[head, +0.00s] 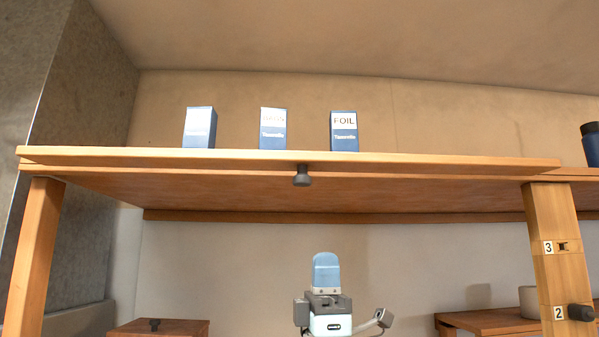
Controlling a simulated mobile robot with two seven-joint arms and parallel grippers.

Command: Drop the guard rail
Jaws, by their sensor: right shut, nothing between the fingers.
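A long wooden rail (400,160) runs along the front edge of the high wooden shelf (250,188), seen from below. I take it to be the guard rail. A dark knob (302,176) sits at the middle of the shelf front, just under the rail. My right gripper (326,258) points up below the shelf, under and slightly right of the knob. Its blue fingers are shut and empty, with a clear gap below the shelf. My left gripper is not in view.
Three blue-and-white boxes (344,131) stand on the shelf, one marked FOIL. A dark blue container (590,144) stands far right. The right post (550,230) has labels 3 and 2 and a dark knob (580,312). Lower wooden surfaces (485,321) show at both sides.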

